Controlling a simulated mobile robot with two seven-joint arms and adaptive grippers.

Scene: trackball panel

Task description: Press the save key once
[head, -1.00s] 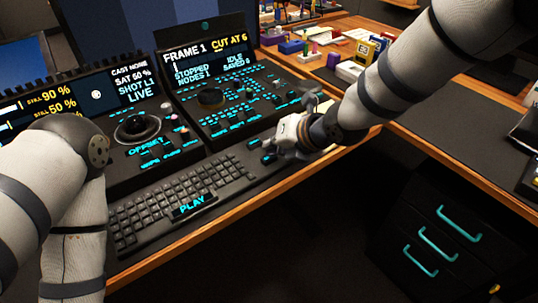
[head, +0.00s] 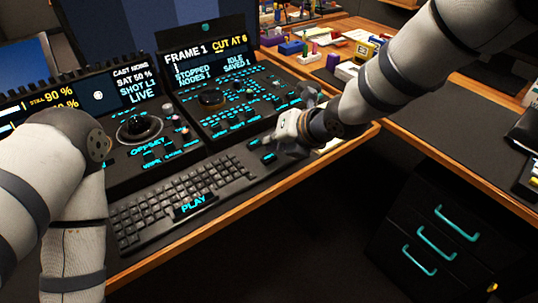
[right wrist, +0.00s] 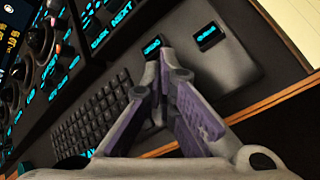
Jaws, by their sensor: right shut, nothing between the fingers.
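My right gripper (head: 276,141) is shut and empty, low over the right end of the desk console. In the right wrist view its closed fingertips (right wrist: 164,68) are at a small dark key with a cyan label (right wrist: 152,44) and partly cover it. A second cyan-labelled key (right wrist: 208,36) lies to its right. The labels are too small to read, so I cannot tell which is the save key. The right display (head: 208,62) reads "IDLE, SAVED 1". My left arm shows at the left, but its gripper is out of view.
The keyboard (head: 180,200) with a lit PLAY key (head: 193,204) lies left of the right gripper. A trackball (head: 136,126) and lit control panels stand behind it. Small colourful items (head: 365,50) lie on the desk at the back right. A drawer cabinet (head: 425,235) is below.

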